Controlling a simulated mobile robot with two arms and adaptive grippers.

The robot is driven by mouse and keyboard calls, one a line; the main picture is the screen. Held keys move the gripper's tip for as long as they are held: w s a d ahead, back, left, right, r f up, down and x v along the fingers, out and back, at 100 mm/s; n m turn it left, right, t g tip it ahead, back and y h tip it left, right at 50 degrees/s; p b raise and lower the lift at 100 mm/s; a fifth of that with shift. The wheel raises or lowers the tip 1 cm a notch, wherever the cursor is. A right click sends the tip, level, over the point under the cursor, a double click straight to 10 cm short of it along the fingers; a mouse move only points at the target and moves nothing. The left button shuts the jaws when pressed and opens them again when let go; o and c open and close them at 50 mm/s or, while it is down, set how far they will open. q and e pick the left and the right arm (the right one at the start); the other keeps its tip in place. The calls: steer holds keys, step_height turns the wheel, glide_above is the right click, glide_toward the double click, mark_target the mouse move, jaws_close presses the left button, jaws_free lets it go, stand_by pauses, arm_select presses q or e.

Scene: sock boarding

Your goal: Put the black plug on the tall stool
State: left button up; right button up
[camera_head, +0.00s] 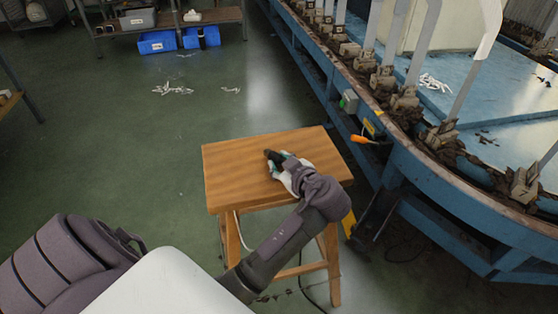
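A tall wooden stool (230,166) stands in the middle of the head view, with a light brown square top. My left gripper (281,162) is over the middle of the stool top, its arm reaching in from the lower left. A small black object, which looks like the black plug (272,155), is at the gripper's fingertips, at or just above the wood. The fingers are small and partly hidden by the gripper body, so I cannot tell whether they are closed on it. My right gripper is not in view.
A long blue machine (430,186) with a curved edge and upright metal boards runs along the right, close to the stool. Blue bins (158,42) sit under a bench at the back. Pale scraps (172,89) lie on the open green floor. Cables hang near the stool legs.

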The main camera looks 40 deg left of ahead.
arm_select(q)
steer(key=v, duration=0.7)
steer(key=shift+w+d+f, duration=0.15)
steer(key=shift+d+r, duration=0.2)
steer(key=shift+r, duration=0.05)
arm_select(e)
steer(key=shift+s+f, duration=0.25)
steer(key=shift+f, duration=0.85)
arm_select(q)
steer(key=shift+a, duration=0.1)
